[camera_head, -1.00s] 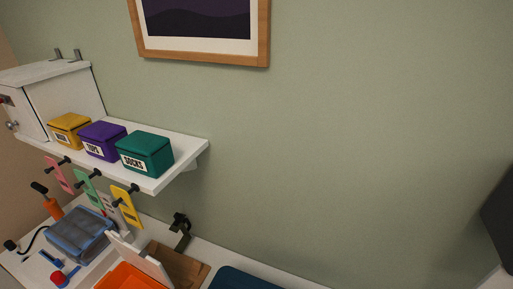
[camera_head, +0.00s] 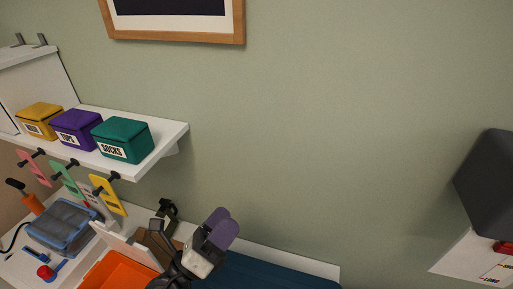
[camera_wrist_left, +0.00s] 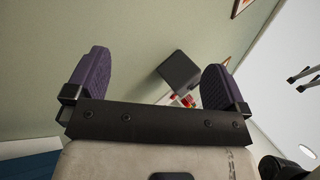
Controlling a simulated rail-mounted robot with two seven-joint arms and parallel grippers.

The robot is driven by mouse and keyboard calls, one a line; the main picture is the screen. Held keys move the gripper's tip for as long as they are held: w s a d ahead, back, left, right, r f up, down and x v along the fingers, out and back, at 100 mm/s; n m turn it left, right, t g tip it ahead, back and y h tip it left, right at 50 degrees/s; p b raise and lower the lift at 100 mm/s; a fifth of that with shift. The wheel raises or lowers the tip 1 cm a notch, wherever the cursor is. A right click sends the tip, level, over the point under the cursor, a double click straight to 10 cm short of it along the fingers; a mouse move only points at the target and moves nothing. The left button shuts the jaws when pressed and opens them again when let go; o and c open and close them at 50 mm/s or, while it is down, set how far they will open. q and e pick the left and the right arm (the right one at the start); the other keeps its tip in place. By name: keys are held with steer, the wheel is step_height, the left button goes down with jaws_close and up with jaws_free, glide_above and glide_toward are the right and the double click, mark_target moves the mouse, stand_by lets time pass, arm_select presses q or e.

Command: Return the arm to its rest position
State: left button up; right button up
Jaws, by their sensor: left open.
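My left gripper (camera_head: 220,228) shows at the bottom centre of the head view, with purple finger pads, pointing up in front of the wall. In the left wrist view its two fingers (camera_wrist_left: 155,85) stand wide apart with nothing between them. It is open and empty. It is in front of the bench, near the orange bin (camera_head: 118,272) and the dark blue surface (camera_head: 265,272). My right gripper is in neither view.
A white shelf (camera_head: 150,165) at left holds yellow (camera_head: 40,120), purple (camera_head: 77,129) and green (camera_head: 123,139) boxes, with coloured tags hanging below. A dark grey box (camera_head: 488,185) is at right. The middle wall area is clear.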

arm_select(q)
steer(key=w+a+r+n+t+y, duration=0.25)
steer(key=a+n+t+y, duration=0.35)
steer(key=n+y, duration=0.6)
steer(key=s+a+f+n+g+y, duration=0.1)
steer(key=a+f+n+g+y, duration=0.55)
steer(key=n, duration=0.85)
steer(key=s+a+f+n+g+h, duration=0.1)
steer(key=s+f+n+g, duration=0.35)
steer(key=s+f, duration=0.95)
steer(key=s+a+f+n+g+h, duration=0.2)
steer(key=s+f+g, duration=0.6)
steer(key=s+f, duration=0.6)
step_height(320, 180, up, 22)
steer(key=s+p, duration=0.1)
steer(key=p, duration=2.1)
steer(key=shift+d+r+p, duration=0.2)
steer(key=shift+p, duration=0.2)
steer(key=shift+s+y, duration=0.1)
steer(key=shift+y, duration=0.15)
